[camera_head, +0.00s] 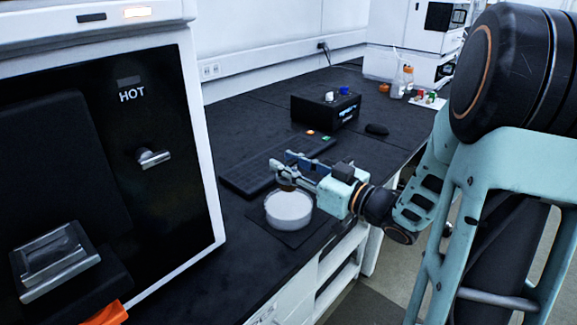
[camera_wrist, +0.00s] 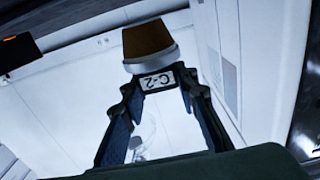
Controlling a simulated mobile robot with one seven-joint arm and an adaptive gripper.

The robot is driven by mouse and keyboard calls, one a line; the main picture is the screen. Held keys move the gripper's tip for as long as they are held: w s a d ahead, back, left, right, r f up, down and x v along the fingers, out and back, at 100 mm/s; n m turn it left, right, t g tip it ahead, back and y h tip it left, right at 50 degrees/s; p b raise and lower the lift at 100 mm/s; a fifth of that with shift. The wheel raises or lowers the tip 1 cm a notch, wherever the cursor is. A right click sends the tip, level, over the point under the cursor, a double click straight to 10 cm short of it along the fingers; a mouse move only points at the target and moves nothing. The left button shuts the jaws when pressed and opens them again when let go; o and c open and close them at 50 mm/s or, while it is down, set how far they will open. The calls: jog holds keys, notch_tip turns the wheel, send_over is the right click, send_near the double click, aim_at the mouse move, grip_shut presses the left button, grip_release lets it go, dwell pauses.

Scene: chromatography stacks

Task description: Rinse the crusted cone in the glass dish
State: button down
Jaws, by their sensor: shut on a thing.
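My gripper (camera_head: 283,165) is shut on the crusted cone and holds it over the glass dish. The cone (camera_wrist: 150,62) has a pale band and a brown crusted end beyond the fingertips. In the head view only a small brown part of it (camera_head: 287,187) shows, below the fingers at the dish's back rim. The round glass dish (camera_head: 289,220) has white contents and stands on a dark mat. I cannot tell whether the cone touches the contents.
A white-framed oven marked "HOT" (camera_head: 130,140) stands close on the left. A flat black rack (camera_head: 250,178) lies behind the dish. A black box with knobs (camera_head: 325,110) stands farther back. The bench (camera_head: 235,255) is clear in front of the dish, near its front edge.

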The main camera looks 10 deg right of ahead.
jog(key=shift+f+b, duration=3.05)
jog(key=shift+f, duration=0.9)
notch_tip(320, 180, up, 10)
jog(key=p, duration=0.9)
jog(key=shift+s, duration=0.1)
dwell(1.3)
